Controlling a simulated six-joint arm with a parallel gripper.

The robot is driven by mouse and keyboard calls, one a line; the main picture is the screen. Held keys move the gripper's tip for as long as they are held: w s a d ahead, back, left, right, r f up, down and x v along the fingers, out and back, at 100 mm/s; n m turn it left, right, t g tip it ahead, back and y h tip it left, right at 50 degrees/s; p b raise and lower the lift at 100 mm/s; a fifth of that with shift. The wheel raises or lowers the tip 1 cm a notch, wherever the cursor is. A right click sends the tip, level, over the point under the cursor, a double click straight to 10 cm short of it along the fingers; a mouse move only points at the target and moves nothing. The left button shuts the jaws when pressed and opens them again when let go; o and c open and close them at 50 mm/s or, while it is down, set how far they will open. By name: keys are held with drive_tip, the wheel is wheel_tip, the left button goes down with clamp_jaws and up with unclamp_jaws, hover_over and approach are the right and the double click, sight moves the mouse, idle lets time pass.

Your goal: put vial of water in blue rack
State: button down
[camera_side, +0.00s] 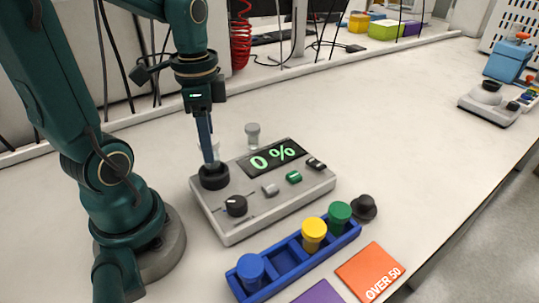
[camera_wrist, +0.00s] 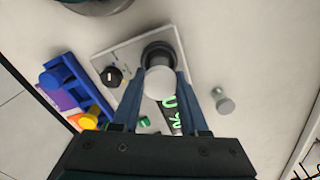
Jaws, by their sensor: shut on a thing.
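My gripper (camera_side: 208,158) points down over the black round holder (camera_side: 214,177) on the grey device. In the wrist view my gripper (camera_wrist: 160,88) is shut on a pale-capped vial (camera_wrist: 160,82). This vial is in or just above the holder; the fingers hide most of it, so I cannot tell which. I see no label naming its contents. The blue rack (camera_side: 300,269) lies in front of the device and also shows in the wrist view (camera_wrist: 74,66). It holds a blue-capped vial (camera_side: 250,268), a yellow-capped one (camera_side: 314,231) and a green-capped one (camera_side: 340,212). Space between blue and yellow looks empty.
The grey device (camera_side: 240,229) shows "0 %" on its display (camera_side: 273,158) and has a black knob (camera_side: 236,205). A grey-capped vial (camera_side: 253,133) stands behind it. A black-capped item (camera_side: 364,207) stands by the rack's far end. An orange "OVER 50" card (camera_side: 370,272) lies in front.

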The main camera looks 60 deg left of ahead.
sight(213, 137)
wheel_tip(213, 137, up, 6)
drive_tip(key=shift+r, duration=0.25)
drive_tip(key=shift+w+a+r+n, duration=0.15)
drive_tip(key=shift+w+n, duration=0.15)
drive_tip(key=shift+n, duration=0.7)
drive_tip(key=shift+w+n, duration=0.35)
drive_tip(key=shift+n, duration=0.45)
drive_tip(key=w+d+f+n, duration=0.3)
drive_tip(key=w+d+n, duration=0.2)
drive_tip(key=d, duration=0.5)
drive_tip(key=shift+s+d+f+m, duration=0.65)
drive_tip(key=shift+d+f, duration=0.6)
drive_tip(key=shift+d, duration=0.6)
drive_tip(key=shift+s+d+f+m, duration=0.65)
drive_tip(key=shift+d+f, duration=0.65)
drive_tip(key=shift+d, duration=0.5)
drive_tip(key=shift+s+d+f+m, duration=0.5)
drive_tip(key=shift+s+d+f, duration=0.3)
drive_tip(key=shift+d+f, duration=0.75)
drive_tip(key=shift+d+r, duration=0.25)
drive_tip(key=shift+d, duration=0.05)
